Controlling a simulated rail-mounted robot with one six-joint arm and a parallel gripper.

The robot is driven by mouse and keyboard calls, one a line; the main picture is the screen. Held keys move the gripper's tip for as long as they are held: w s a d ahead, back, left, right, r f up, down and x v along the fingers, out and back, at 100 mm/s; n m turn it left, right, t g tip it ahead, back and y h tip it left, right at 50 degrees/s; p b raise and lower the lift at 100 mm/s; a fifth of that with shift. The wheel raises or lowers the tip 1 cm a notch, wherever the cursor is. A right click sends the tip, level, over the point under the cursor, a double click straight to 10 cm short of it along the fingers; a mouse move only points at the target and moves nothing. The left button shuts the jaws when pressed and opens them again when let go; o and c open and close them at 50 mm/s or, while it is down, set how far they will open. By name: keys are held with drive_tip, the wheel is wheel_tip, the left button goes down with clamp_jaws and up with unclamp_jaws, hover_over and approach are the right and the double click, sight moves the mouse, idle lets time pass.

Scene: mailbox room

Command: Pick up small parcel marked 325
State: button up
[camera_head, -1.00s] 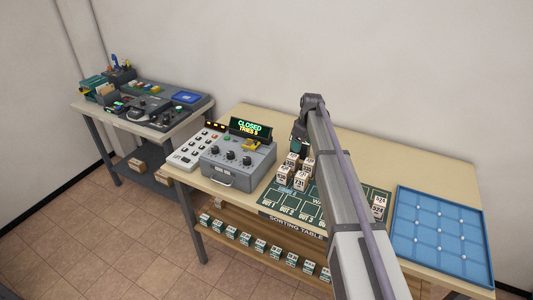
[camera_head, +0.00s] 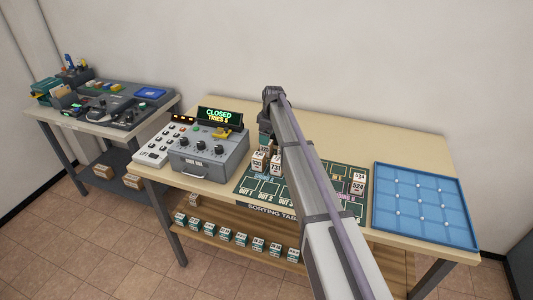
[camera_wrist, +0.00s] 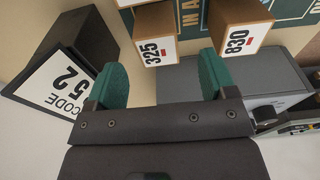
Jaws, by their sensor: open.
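The small parcel marked 325 (camera_wrist: 153,50) is a brown box with a white label. In the wrist view it stands just beyond my gripper (camera_wrist: 162,80), in line with the gap between the two green fingers and nearer the left one. The fingers are apart with nothing between them. The parcel marked 830 (camera_wrist: 237,40) stands to its right, beyond the right finger. In the head view my gripper (camera_head: 266,136) is above the back of a small parcel cluster, and the arm partly hides it. I cannot read 325 there.
A grey knob box (camera_head: 208,153) stands left of the parcels, under a CLOSED display (camera_head: 219,117). A blue tray (camera_head: 463,188) lies at the right.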

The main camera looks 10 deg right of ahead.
sight(266, 148)
drive_tip(key=f+b, duration=0.2)
drive_tip(key=f, duration=0.1)
drive_tip(key=f+b, duration=0.1)
drive_tip(key=shift+w+a+f, duration=0.25)
drive_tip(key=shift+w+f, duration=0.05)
drive_tip(key=shift+f, duration=0.1)
drive_tip(key=shift+r, duration=0.3)
drive_tip(key=c, duration=1)
